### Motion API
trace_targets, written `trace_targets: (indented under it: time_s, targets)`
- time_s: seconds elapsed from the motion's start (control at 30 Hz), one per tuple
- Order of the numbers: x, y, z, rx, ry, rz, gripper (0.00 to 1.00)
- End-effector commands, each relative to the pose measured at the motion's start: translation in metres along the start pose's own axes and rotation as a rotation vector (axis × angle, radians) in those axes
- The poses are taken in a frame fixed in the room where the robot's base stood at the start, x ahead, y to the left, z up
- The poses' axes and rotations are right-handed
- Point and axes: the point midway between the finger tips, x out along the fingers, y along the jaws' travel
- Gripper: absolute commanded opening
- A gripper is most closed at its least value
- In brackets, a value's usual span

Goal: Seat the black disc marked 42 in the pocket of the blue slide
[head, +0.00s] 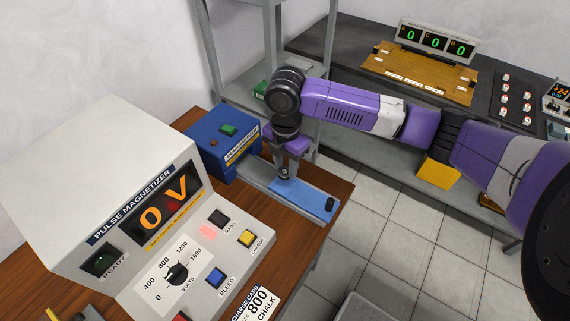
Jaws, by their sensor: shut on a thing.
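The blue slide (309,196) lies drawn out on the wooden bench, in front of the blue box (218,146). A black knob (330,204) stands on its near right end. My gripper (284,174) points down over the slide's end nearer the box. It is shut on a small dark thing, which looks like the black disc (284,172). Its mark 42 cannot be read from here. The fingers hide most of the disc and the pocket, and I cannot tell whether the disc touches the slide.
The pulse magnetizer (139,210), reading 0 V, stands left of the slide. A grey metal shelf frame (271,50) rises behind my gripper. A dark table with a wooden board (419,73) and score display stands at the back right.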

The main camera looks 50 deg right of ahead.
Motion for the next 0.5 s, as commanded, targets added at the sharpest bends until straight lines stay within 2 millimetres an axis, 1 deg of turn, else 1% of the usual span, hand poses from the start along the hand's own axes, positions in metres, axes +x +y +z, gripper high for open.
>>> trace_targets:
  time_s: [0.03,0.5]
  targets:
    - [0.006,0.000,0.000,0.000,0.001,0.000,0.00]
    - [0.040,0.000,0.000,0.000,0.001,0.000,0.00]
